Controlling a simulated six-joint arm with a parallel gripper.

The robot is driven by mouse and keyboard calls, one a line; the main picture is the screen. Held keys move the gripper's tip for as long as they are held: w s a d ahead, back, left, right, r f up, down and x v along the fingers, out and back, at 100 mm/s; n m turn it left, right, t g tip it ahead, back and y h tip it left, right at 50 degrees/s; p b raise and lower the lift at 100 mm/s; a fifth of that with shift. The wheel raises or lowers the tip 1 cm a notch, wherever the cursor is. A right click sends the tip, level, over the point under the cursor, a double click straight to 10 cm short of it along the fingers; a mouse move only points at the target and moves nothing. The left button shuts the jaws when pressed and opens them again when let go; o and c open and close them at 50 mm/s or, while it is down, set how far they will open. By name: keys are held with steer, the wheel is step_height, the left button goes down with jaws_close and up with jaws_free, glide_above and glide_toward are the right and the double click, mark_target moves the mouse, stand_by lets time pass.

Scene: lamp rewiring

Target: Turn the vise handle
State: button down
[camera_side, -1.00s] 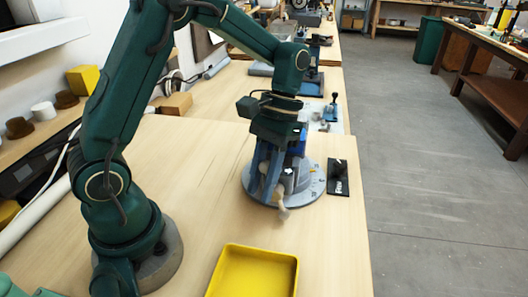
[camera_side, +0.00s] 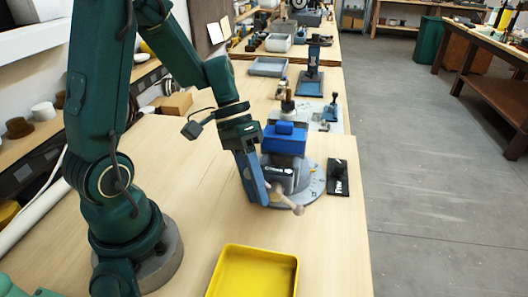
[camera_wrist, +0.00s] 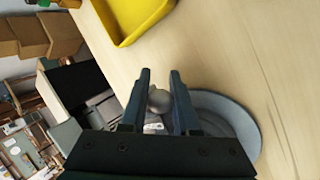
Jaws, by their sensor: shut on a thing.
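The vise (camera_side: 284,142) has blue jaws on a dark body and stands on a round grey base (camera_side: 312,187). Its handle shows as a pale bar with a round knob (camera_side: 297,209) at the front of the base. My gripper (camera_side: 267,198) reaches down tilted from the left and is shut on the handle. In the wrist view the two dark fingers of my gripper (camera_wrist: 160,82) stand on either side of a grey knob (camera_wrist: 159,99). The round base (camera_wrist: 240,112) shows behind the right finger. The fingers partly hide the handle bar.
A yellow tray (camera_side: 252,248) lies on the table in front of the vise. A black card (camera_side: 339,178) lies right of the base, near the table's right edge. Tools and a grey tray (camera_side: 268,66) stand behind. The table left of the vise is clear.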

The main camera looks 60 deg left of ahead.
steer(key=shift+a+f+t+h, duration=0.2)
steer(key=shift+f+t+h, duration=0.3)
steer(key=shift+t+h, duration=0.4)
steer(key=f+m+t+h, duration=0.1)
steer(key=t+h, duration=0.1)
steer(key=shift+f+h, duration=0.1)
steer(key=shift+h, duration=0.3)
steer(key=shift+w+d+f+m+t+h, duration=0.1)
steer(key=shift+f+m+t+h, duration=0.15)
steer(key=shift+t+h, duration=0.3)
steer(key=shift+w+d+f+m+t+h, duration=0.1)
steer(key=shift+f+m+t+h, duration=0.2)
steer(key=shift+h, duration=0.35)
steer(key=shift+w+d+f+m+t+h, duration=0.1)
steer(key=shift+m+t+h, duration=0.1)
steer(key=shift+t+h, duration=0.25)
steer(key=shift+w+f+m+t+h, duration=0.15)
steer(key=shift+t+h, duration=0.15)
steer(key=shift+h, duration=0.25)
steer(key=c, duration=0.7)
jaws_free()
steer(key=shift+o, duration=0.2)
steer(key=shift+s+d+r, duration=0.1)
